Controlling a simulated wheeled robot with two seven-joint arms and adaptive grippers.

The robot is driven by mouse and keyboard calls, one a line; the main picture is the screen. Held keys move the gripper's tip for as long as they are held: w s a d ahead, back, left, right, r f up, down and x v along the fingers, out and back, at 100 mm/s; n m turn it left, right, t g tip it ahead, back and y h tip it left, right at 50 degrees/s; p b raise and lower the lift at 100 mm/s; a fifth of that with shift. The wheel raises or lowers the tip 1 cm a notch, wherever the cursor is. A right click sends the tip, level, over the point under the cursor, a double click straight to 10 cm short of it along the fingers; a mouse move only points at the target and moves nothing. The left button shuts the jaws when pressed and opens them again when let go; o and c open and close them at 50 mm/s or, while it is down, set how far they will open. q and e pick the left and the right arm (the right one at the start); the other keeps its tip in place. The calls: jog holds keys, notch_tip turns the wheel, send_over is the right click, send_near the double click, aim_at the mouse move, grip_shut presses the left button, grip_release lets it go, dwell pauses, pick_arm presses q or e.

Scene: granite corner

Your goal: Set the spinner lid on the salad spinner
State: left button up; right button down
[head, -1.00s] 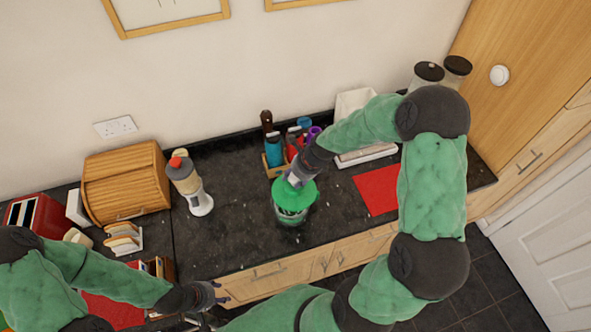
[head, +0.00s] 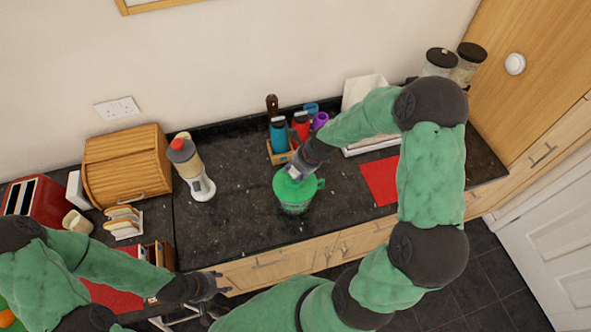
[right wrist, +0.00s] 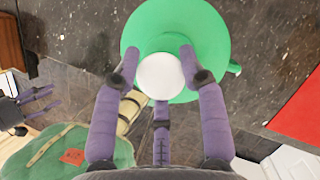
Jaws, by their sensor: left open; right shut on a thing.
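The green spinner lid (head: 288,187) is on top of the salad spinner (head: 295,208), whose clear body shows below the lid's rim in the head view. I cannot tell if the lid is fully seated. My right gripper (head: 294,173) comes down from above and is shut on the lid's knob. In the right wrist view, its purple fingers (right wrist: 165,72) are around the white round knob (right wrist: 160,76) in the middle of the green lid (right wrist: 205,40). My left gripper (head: 216,284) is open and empty in front of the counter's front edge.
A wooden holder with bottles (head: 283,150) stands just behind the spinner. A red mat (head: 379,181) lies to the right, and a white-based appliance (head: 202,188) stands left.

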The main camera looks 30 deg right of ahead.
jog(key=shift+f, duration=0.45)
jog(key=shift+p, duration=0.45)
dwell(1.2)
jog(key=shift+f+b, duration=0.35)
jog(key=shift+f, duration=0.15)
dwell(0.5)
jog(key=c, duration=1)
grip_release()
jog(key=p+v, duration=0.8)
jog(key=v, duration=0.3)
